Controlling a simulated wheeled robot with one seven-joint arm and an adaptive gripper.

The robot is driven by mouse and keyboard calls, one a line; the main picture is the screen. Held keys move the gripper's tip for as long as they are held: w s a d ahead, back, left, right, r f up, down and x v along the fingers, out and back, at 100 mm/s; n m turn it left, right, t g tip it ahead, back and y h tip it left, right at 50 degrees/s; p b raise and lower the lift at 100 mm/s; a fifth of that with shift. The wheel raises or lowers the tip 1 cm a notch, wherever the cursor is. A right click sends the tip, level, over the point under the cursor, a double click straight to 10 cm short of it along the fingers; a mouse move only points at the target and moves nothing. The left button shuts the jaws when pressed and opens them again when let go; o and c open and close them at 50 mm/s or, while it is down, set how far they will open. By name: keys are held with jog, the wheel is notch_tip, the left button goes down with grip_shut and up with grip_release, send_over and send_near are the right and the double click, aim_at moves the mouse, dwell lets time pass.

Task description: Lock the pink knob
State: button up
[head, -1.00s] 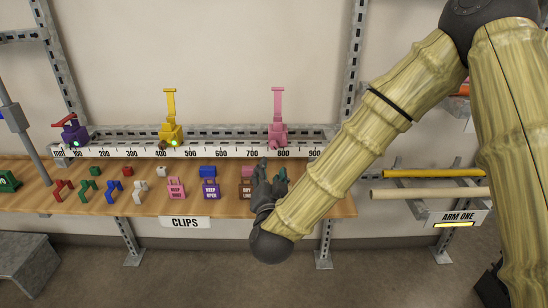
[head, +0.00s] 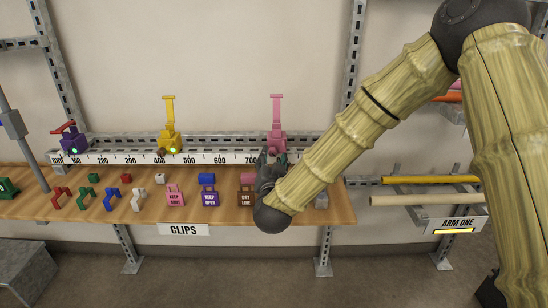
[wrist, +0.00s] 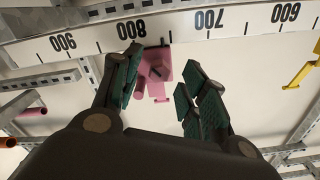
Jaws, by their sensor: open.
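In the wrist view the pink fixture (wrist: 158,68) shows beyond my fingertips, with a round pink knob-like part (wrist: 141,82) beside the left finger. My gripper (head: 271,162) is at the rail's front, just below the pink fixture, and hides its lower front in the head view. I cannot tell whether the left finger touches the pink part.
A yellow fixture (head: 168,142) and a purple one with a red lever (head: 73,140) stand farther left on the rail, each with a green light. Several coloured clips, including a pink one (head: 175,197), lie on the wooden shelf (head: 110,211). Pipes (head: 430,199) rest on a rack at right.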

jog(key=shift+w, duration=0.8)
grip_shut()
jog(key=shift+f+m+b, duration=0.2)
jog(key=shift+m+b, duration=0.55)
jog(key=shift+m, duration=0.45)
jog(key=shift+r+m+b, duration=0.25)
jog(key=shift+m+b, duration=0.2)
jog(key=shift+m, duration=0.75)
grip_release()
jog(key=shift+s, duration=0.1)
